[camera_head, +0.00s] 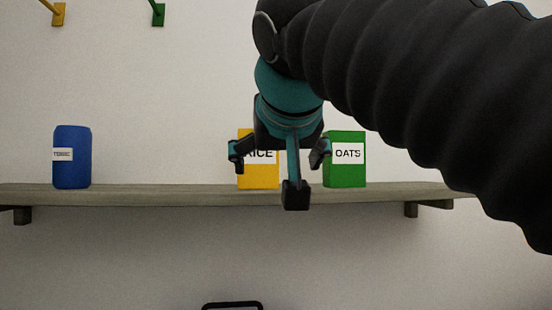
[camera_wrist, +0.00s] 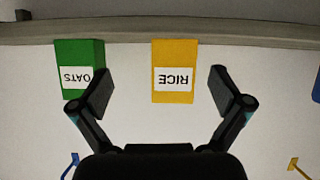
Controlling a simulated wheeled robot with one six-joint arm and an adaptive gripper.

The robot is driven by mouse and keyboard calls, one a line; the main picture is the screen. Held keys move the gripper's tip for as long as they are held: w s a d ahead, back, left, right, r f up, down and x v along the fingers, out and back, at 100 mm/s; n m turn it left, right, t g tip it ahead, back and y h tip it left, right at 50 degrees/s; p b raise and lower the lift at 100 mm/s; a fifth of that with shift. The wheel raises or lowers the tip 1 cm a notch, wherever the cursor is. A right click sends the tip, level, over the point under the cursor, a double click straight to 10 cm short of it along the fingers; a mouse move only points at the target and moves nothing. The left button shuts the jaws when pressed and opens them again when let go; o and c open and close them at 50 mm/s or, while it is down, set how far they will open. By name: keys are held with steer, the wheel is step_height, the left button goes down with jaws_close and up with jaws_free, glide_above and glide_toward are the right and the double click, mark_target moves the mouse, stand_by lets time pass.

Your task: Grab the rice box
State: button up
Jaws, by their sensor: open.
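The rice box (camera_head: 257,176) is yellow with a white RICE label and stands upright on the wall shelf; my gripper partly covers it in the head view. In the wrist view, which is upside down, the rice box (camera_wrist: 174,52) shows fully between my fingers, a little right of the middle between them. My gripper (camera_head: 280,160) is in front of the shelf between the rice box and the green box in the head view. In the wrist view my gripper (camera_wrist: 160,92) is open with nothing between its pads, and the rice box appears beyond the fingertips.
A green OATS box (camera_head: 345,178) stands right of the rice box, with a gap between them. A blue container (camera_head: 72,170) stands far left on the shelf (camera_head: 160,194). Yellow (camera_head: 58,14) and green (camera_head: 158,14) pegs are on the wall above. The shelf between blue and yellow is clear.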

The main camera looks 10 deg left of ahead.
glide_toward(258, 157)
steer(key=shift+t+y, duration=0.3)
steer(key=x, duration=0.4)
steer(key=f+x, duration=0.1)
steer(key=x, duration=0.2)
steer(key=shift+s, duration=0.3)
steer(key=shift+d+r+p+x, duration=0.1)
steer(key=shift+p+x, duration=0.15)
steer(key=shift+x, duration=1.15)
steer(key=shift+d+r+p+x, duration=0.1)
steer(key=shift+p+x, duration=0.1)
steer(key=shift+x, duration=1.2)
steer(key=shift+w, duration=0.1)
steer(key=shift+c, duration=0.3)
steer(key=c, duration=0.9)
